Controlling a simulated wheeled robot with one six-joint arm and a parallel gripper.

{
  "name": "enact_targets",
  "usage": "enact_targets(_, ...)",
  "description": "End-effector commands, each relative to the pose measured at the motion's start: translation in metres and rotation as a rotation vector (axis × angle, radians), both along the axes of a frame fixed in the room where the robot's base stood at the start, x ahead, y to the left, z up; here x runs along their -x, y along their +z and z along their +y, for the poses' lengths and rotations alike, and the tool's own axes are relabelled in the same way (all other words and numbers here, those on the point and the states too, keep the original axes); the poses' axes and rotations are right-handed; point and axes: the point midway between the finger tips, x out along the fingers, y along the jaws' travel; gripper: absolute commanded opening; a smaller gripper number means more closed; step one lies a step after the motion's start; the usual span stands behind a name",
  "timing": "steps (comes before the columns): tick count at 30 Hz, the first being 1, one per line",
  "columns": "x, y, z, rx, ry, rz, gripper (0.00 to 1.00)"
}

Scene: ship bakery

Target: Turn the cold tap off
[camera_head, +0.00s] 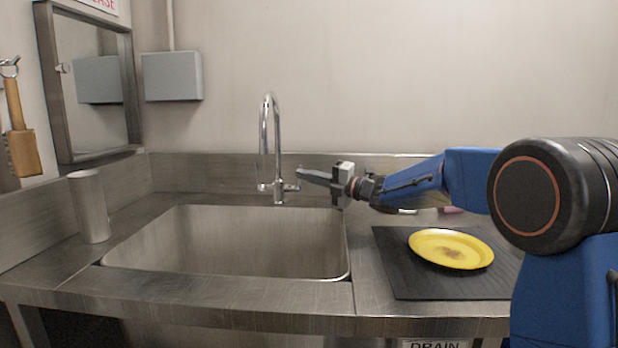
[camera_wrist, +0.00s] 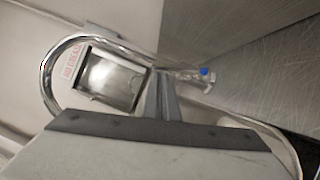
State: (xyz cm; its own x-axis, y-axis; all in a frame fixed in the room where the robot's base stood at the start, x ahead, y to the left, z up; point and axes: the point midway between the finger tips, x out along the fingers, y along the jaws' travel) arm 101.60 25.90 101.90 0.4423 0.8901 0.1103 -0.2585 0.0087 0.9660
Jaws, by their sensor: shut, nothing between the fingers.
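The chrome mixer (camera_head: 264,135) with a tall curved spout stands behind the sink, and a small handle shows on each side of its base. In the wrist view a tap handle with a blue cap (camera_wrist: 205,74), the cold tap, lies just right of my fingertips. The spout (camera_wrist: 47,82) curves at the left of that view. My gripper (camera_head: 300,174) is shut and empty, reaching in from the right close to the right-hand handle (camera_head: 291,187). I cannot tell whether it touches. Its fingers also show in the wrist view (camera_wrist: 161,92). No water stream is clearly visible.
The steel sink (camera_head: 225,268) is empty. A yellow plate (camera_head: 440,236) sits on a dark mat (camera_head: 400,280) to its right. A metal cylinder (camera_head: 89,207) stands at the left. The back wall and its steel upstand lie close behind the mixer.

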Motion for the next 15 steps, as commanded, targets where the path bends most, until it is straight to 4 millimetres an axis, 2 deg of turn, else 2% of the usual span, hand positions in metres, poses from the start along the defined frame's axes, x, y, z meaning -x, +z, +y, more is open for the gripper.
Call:
enact_targets(5,-0.001,0.001,0.000,0.000,0.000,0.000,0.00)
enact_targets(12,-0.020,0.013,-0.001,0.000,0.000,-0.001,0.00)
enact_targets(15,-0.021,0.014,-0.001,0.000,-0.001,0.000,0.00)
